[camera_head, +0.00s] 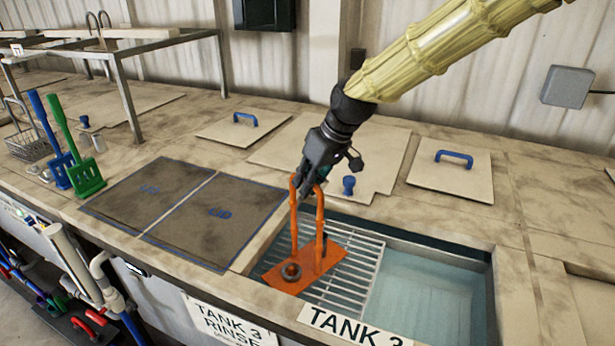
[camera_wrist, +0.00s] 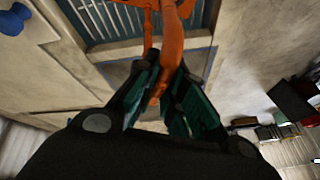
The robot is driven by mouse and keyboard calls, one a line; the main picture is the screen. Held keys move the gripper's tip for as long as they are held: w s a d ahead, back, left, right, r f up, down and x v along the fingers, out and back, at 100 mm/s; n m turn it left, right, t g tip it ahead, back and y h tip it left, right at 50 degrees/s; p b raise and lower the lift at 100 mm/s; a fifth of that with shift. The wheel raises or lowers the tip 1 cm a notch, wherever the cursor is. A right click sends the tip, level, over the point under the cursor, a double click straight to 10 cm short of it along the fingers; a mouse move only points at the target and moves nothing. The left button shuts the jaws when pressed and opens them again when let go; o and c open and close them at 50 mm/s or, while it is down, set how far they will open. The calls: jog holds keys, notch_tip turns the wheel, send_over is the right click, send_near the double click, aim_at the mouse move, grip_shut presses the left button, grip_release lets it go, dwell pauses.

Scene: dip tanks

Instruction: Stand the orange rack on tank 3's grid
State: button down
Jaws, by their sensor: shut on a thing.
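The orange rack (camera_head: 304,268) is a flat plate with a tall looped handle, and a dark round part sits on the plate. My gripper (camera_head: 309,181) is shut on the top of the handle; in the wrist view the gripper (camera_wrist: 164,100) has its fingers around the orange handle (camera_wrist: 171,45). The rack hangs upright over the metal grid (camera_head: 366,267) at the left of tank 3 (camera_head: 425,297). I cannot tell whether the plate touches the grid. Water shows in the tank's right part. The tank's label (camera_head: 350,325) is on the front rim.
Two dark mats (camera_head: 217,213) lie left of the tank. Lids with blue handles (camera_head: 450,175) lie behind it.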

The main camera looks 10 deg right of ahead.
jog(key=c, duration=1.5)
grip_release()
jog(key=shift+f, duration=0.1)
jog(key=shift+r, duration=0.2)
jog(key=b+v, duration=0.3)
jog(key=v, duration=0.9)
jog(key=shift+b, duration=0.4)
jog(key=shift+d+f, duration=0.1)
